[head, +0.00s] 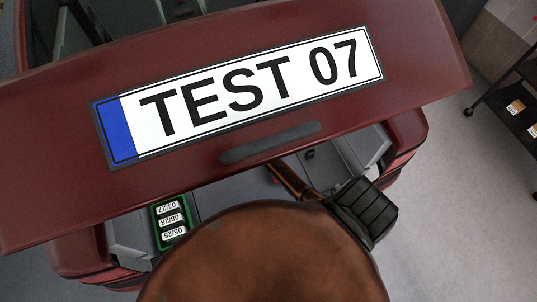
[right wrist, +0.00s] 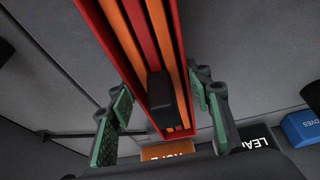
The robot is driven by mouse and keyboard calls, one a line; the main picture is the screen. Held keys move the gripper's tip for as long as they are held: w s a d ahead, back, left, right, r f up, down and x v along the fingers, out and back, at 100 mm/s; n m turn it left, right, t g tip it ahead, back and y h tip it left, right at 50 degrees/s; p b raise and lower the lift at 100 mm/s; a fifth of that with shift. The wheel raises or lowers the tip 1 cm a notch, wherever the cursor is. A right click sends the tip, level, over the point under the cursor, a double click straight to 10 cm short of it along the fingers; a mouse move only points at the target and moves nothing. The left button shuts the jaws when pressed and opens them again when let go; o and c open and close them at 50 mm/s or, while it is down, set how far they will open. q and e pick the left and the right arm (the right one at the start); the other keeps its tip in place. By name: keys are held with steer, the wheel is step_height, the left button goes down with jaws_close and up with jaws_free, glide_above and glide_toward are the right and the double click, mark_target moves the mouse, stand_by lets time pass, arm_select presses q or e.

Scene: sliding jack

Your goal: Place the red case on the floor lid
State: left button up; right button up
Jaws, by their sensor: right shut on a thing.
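The red case (right wrist: 147,45), with orange stripes and a black block on its face, fills the upper middle of the right wrist view. My right gripper (right wrist: 160,95) has its green-padded fingers on either side of the case and is shut on it. Grey panels with seams (right wrist: 50,70) lie behind the case; I cannot tell which of them is the floor lid. In the head view the raised tailgate and a large brown rounded shape hide most of the boot floor, and I cannot make out the case there. My left gripper is not in view.
The dark red tailgate (head: 400,55) with the TEST 07 plate hangs over the boot. A green tray (head: 155,228) with date labels is at the boot's left. In the wrist view, an orange label (right wrist: 168,152) and a blue box (right wrist: 302,127) show. A black shelf (head: 515,105) stands right.

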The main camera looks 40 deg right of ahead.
steer(key=shift+f, duration=0.7)
steer(key=shift+f, duration=0.1)
steer(key=o, duration=1.2)
steer(key=p+v, duration=0.2)
steer(key=v, duration=1)
